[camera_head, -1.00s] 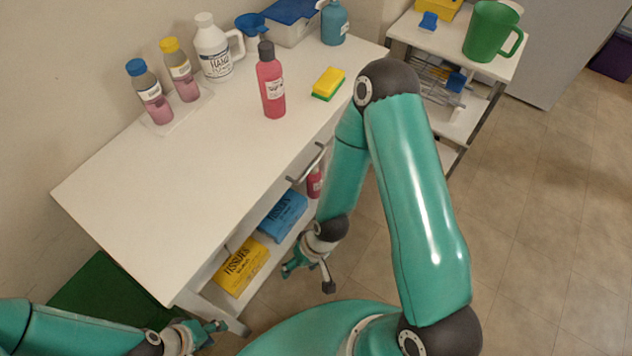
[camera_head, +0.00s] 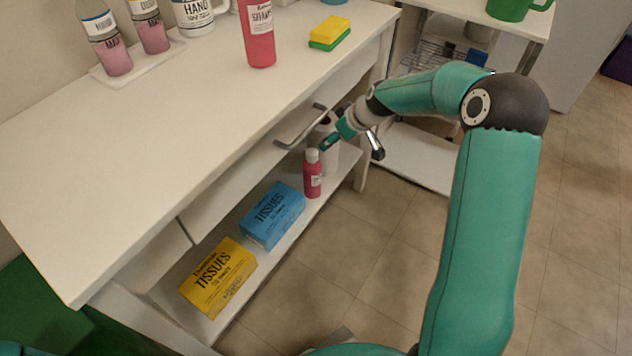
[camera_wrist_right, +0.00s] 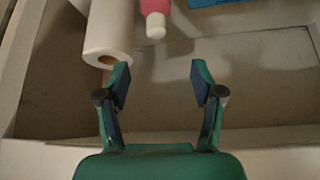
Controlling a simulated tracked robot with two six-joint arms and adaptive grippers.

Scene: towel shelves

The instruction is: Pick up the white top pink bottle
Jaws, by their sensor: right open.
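The pink bottle with a white top (camera_head: 313,174) stands upright on the lower shelf of the white table, right of the blue tissue box. It also shows in the right wrist view (camera_wrist_right: 155,16), at the top edge, partly cut off. My right gripper (camera_head: 352,140) is at the table's front edge, above and to the right of the bottle. In the right wrist view the gripper's fingers (camera_wrist_right: 160,84) are apart with nothing between them, and the bottle lies beyond the fingertips. My left gripper is out of view.
A white paper roll (camera_wrist_right: 107,32) stands beside the bottle. A drawer handle (camera_head: 302,128) sticks out above the lower shelf. Blue (camera_head: 272,215) and yellow (camera_head: 218,277) tissue boxes lie on that shelf. A pink bottle with its top cut off (camera_head: 258,35) stands on the tabletop.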

